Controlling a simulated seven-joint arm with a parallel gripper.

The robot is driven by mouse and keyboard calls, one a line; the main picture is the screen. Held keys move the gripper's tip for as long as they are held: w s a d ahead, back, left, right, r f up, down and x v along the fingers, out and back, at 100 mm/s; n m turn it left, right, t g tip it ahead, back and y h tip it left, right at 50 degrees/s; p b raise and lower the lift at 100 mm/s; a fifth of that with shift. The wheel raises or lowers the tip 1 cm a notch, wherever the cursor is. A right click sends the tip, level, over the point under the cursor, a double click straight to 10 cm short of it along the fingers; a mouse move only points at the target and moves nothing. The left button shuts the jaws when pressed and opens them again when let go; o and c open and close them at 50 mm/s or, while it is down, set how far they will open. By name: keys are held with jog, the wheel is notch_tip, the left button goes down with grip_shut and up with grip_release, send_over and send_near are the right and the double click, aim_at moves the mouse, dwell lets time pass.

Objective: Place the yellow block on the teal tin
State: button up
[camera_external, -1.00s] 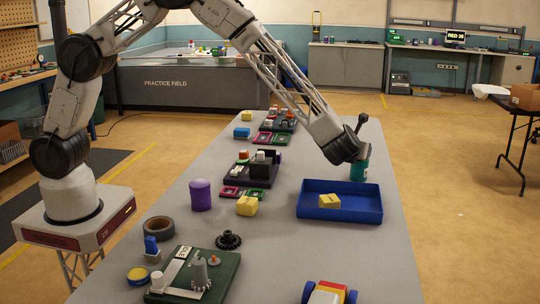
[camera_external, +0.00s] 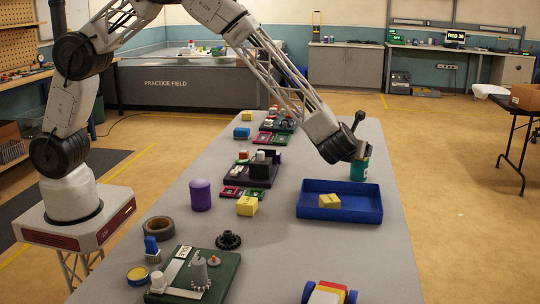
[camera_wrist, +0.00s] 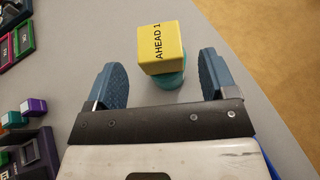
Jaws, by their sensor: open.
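A yellow block (camera_wrist: 160,45) marked "AHEAD 1" sits on top of the teal tin (camera_wrist: 170,82) in the wrist view. The block covers most of the tin's top. My gripper (camera_wrist: 163,74) is open, with one blue finger on either side and a visible gap between each finger and the block. In the external view, the teal tin (camera_external: 359,168) stands behind the blue tray, beside my gripper (camera_external: 358,145). The block on the tin is hidden there by my gripper.
A blue tray (camera_external: 340,215) in front of the tin holds another yellow block (camera_external: 329,201). More yellow blocks (camera_external: 247,206) lie on the table. A purple cylinder (camera_external: 201,195) and dark trays of parts (camera_external: 240,178) stand left. The table's right edge is close to the tin.

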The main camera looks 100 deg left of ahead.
jog(key=v, duration=0.8)
jog(key=shift+d, duration=0.25)
jog(key=shift+s+r, duration=0.1)
dwell(0.3)
jog(key=s+d+r+n+g+h, duration=0.2)
jog(key=s+r+n, duration=0.55)
jog(key=s, duration=0.75)
jog(key=s+d+r+n+g+h, duration=0.25)
jog(key=s+r+n, duration=0.25)
jog(key=s+r, duration=0.7)
jog(key=s+d+n+h, duration=0.2)
jog(key=s+d+n, duration=0.1)
jog(key=s, duration=0.8)
jog(key=s+d+n+t+h, duration=0.1)
jog(key=s+d+n+h, duration=0.2)
jog(key=s, duration=0.8)
jog(key=s+d+n+t+h, duration=0.1)
jog(key=s+d+n+h, duration=0.2)
jog(key=s, duration=0.9)
jog(key=shift+d+n, duration=0.45)
jog(key=shift+d, duration=0.5)
